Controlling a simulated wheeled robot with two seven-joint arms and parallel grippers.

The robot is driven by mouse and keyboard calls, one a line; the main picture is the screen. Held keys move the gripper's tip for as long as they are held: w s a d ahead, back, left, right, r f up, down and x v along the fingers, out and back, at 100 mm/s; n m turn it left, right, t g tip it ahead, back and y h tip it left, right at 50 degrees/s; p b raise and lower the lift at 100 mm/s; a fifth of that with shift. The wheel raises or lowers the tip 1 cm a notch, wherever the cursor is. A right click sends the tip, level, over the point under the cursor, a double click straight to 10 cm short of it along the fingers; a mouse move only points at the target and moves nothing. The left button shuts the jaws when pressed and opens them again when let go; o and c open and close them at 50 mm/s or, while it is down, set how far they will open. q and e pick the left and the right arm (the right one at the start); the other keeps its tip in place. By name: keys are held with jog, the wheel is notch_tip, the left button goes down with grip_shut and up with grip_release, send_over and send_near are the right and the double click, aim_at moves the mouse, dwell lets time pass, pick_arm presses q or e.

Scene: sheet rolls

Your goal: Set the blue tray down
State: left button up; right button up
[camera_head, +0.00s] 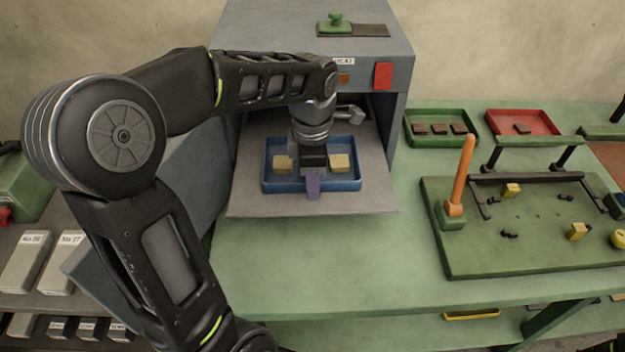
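The blue tray (346,184) rests on, or is held just over, the grey shelf (255,198) at the front of the heater's opening; I cannot tell which. Two tan blocks show in it, one at the left (283,163) and one at the right (340,162). My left gripper (314,168) points down over the middle of the tray, between the blocks. My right gripper is not in view.
The grey heater (400,75) rises around the shelf. To its right are a green tray (440,142) with dark pieces, a red tray (550,128) and a green board (500,255) with an upright orange handle (462,170). The green bench (320,265) in front is clear.

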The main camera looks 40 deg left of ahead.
pick_arm(q)
jog(key=shift+r, duration=0.5)
notch_tip(320, 180, up, 8)
notch_tip(320, 180, up, 3)
jog(key=p, duration=0.2)
jog(key=shift+r+p, duration=0.2)
jog(key=shift+p, duration=0.2)
dwell(0.9)
